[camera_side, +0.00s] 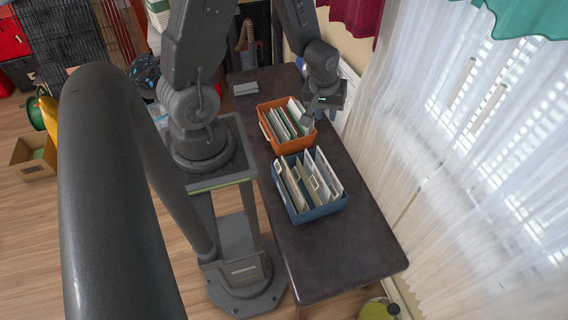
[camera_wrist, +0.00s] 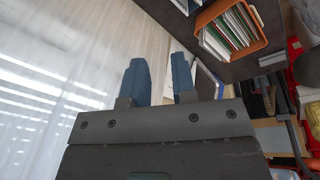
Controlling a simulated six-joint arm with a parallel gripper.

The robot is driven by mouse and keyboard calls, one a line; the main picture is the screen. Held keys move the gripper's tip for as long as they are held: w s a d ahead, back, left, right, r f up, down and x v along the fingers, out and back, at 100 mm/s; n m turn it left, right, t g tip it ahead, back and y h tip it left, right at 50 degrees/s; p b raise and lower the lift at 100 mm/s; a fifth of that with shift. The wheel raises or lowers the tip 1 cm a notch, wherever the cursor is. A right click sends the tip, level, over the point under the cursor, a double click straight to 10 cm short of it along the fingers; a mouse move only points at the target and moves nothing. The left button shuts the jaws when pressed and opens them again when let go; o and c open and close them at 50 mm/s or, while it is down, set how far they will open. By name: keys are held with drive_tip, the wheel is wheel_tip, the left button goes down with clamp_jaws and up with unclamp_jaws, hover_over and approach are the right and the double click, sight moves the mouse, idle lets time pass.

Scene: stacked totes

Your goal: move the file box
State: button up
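An orange file box (camera_side: 269,138) full of upright files stands on the dark table. A blue file box (camera_side: 318,211), also holding upright files and folders, stands just in front of it. My gripper (camera_side: 308,117) is at the right side of the orange box in the side view; whether it touches the box cannot be told there. In the wrist view my gripper (camera_wrist: 159,80) has its two fingers apart with nothing between them. The orange box (camera_wrist: 257,43) shows beyond them at upper right. A small part of a blue edge (camera_wrist: 181,6) shows at the top.
The dark table (camera_side: 335,258) is clear at its front end. A small grey object (camera_side: 245,89) lies at its back left. White curtains (camera_side: 450,150) hang along the right side. A cardboard box (camera_side: 34,160) stands on the floor at left.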

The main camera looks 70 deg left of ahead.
drive_tip(key=s+a+f+n+g, duration=0.15)
drive_tip(key=s+f+n, duration=0.25)
drive_tip(key=f, duration=0.7)
drive_tip(key=n, duration=0.4)
hover_over(284, 188)
wheel_tip(284, 188, down, 9)
drive_tip(key=shift+s+d+g+h, duration=0.1)
drive_tip(key=shift+d+g+h, duration=0.25)
drive_tip(key=shift+h, duration=0.05)
wheel_tip(284, 188, down, 14)
drive_tip(key=shift+r, duration=0.1)
drive_tip(key=shift+c, duration=0.5)
clamp_jaws()
